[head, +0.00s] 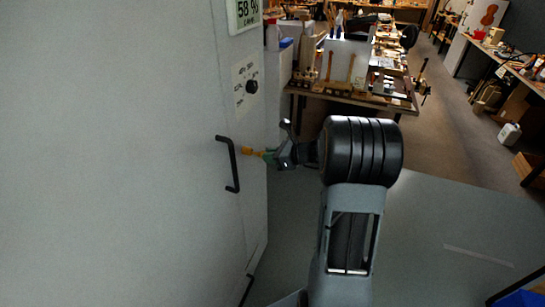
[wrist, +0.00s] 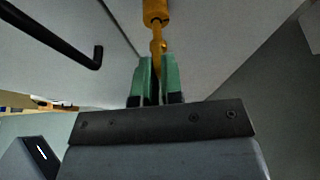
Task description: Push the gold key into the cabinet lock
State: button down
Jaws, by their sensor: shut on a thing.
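The gold key (wrist: 158,48) is held upright in the picture between the green fingertips of my gripper (wrist: 155,80) in the wrist view. Its lower part is hidden between the fingers. Its far end meets the dark opening of a gold-orange cylinder, the lock (wrist: 155,10), at the top of that view. I cannot tell how deep the tip sits. In the head view my gripper (head: 270,156) is beside the pale cabinet (head: 120,150), with the gold lock (head: 246,150) on the cabinet's face just left of the fingers.
A black bar handle (head: 231,165) stands out from the cabinet just left of the lock; it also shows in the wrist view (wrist: 60,38). A panel with a dark knob (head: 251,87) is above. A cluttered workbench (head: 350,97) stands behind.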

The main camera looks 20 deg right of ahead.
jog(key=shift+w+a, duration=0.95)
jog(key=shift+w, duration=0.1)
jog(key=c, duration=1.2)
grip_release()
jog(key=b+v, duration=0.1)
jog(key=v, duration=1.2)
jog(key=shift+s+d+r+b, duration=0.15)
jog(key=shift+s+d+b, duration=0.05)
jog(key=shift+b, duration=0.1)
